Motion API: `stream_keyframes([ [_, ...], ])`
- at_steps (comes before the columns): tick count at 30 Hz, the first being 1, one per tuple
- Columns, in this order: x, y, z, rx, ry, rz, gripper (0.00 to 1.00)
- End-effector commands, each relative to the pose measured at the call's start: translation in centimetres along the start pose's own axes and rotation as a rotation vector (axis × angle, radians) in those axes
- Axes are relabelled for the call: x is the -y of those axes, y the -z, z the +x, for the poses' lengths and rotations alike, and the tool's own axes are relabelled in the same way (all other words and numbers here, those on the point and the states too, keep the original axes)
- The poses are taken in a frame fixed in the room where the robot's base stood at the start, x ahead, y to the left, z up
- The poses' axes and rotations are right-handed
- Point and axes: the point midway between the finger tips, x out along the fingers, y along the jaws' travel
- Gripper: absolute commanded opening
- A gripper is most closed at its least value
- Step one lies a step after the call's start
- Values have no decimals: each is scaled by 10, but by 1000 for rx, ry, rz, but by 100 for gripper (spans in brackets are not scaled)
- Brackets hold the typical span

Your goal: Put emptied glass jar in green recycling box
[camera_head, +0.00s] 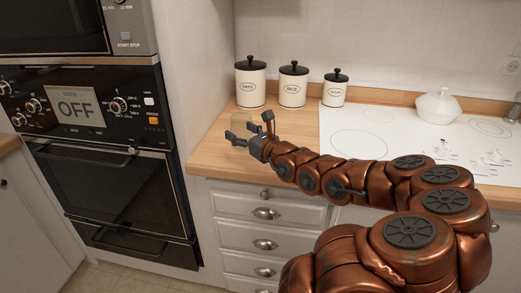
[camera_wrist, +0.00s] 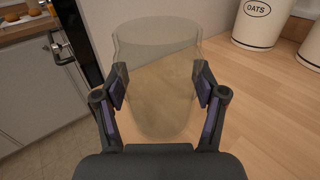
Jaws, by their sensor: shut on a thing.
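A clear, empty-looking glass jar (camera_wrist: 158,60) stands between the two fingers of my gripper (camera_wrist: 161,85) in the wrist view. The finger pads press on its sides, one left and one right, so my gripper is shut on it. In the head view the jar (camera_head: 241,121) is faint, at my gripper (camera_head: 250,128) over the left end of the wooden counter. I cannot tell whether the jar's base touches the counter. No green recycling box shows in either view.
Three lidded canisters, OATS (camera_head: 250,85), RICE (camera_head: 292,87) and a smaller one (camera_head: 335,92), stand behind on the counter (camera_head: 213,150). A white hob (camera_head: 385,130) with a white pot (camera_head: 437,106) lies right. A wall oven (camera_head: 110,170) stands left.

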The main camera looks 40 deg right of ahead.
Motion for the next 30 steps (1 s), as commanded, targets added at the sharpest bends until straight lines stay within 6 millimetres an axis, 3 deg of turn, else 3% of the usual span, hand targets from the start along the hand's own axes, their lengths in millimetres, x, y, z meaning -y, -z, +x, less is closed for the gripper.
stream_keyframes([
  [3, 27, 2, -24, 7, 68, -1, 29],
  [10, 47, -2, -40, 2, 117, 6, 29],
  [30, 81, 2, 28, 2, 117, 6, 29],
])
